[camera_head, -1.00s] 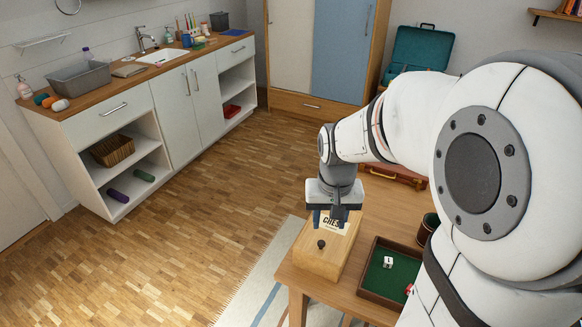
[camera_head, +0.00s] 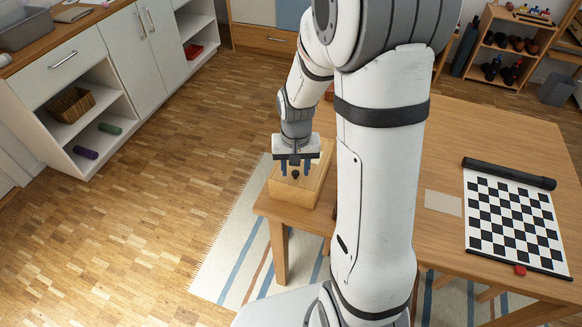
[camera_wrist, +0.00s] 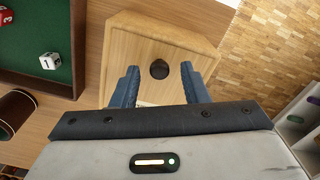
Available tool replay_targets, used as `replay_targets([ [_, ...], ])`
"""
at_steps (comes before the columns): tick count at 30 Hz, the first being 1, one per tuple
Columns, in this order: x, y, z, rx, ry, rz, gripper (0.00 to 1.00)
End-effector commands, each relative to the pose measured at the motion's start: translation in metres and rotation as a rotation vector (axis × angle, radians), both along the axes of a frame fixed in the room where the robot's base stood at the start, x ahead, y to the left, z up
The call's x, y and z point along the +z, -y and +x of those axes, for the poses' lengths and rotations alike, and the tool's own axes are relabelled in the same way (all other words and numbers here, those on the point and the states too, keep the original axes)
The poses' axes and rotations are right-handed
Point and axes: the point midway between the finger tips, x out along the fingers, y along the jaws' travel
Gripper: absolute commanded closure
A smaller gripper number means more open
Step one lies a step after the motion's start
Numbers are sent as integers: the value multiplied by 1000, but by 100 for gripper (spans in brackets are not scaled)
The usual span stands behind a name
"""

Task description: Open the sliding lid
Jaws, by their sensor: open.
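A light wooden box (camera_head: 312,188) with a sliding lid stands near the left end of the wooden table. On its lid is a small dark round knob (camera_head: 295,174), which also shows in the wrist view (camera_wrist: 159,69). My gripper (camera_head: 295,170) is open above the lid and points down. In the wrist view its two blue fingers stand on either side of the knob, near it and with gaps. I cannot tell how far above the lid the fingertips are. The lid (camera_wrist: 135,60) looks shut. My gripper hides the far part of the box.
In the wrist view, a green-lined tray (camera_wrist: 40,45) with dice and a dark cup (camera_wrist: 15,112) are left of the box. A chessboard mat (camera_head: 512,220) and a pale card (camera_head: 443,202) lie to the right on the table (camera_head: 450,140). The floor left of the table is open.

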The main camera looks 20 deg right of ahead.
Motion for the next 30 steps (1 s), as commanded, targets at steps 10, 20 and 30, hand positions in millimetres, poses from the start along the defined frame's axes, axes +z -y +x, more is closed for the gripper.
replay_targets([
  [10,0,0,0,0,0,0,71],
  [20,0,0,0,0,0,0,98],
  [30,0,-13,0,4,1,0,100],
])
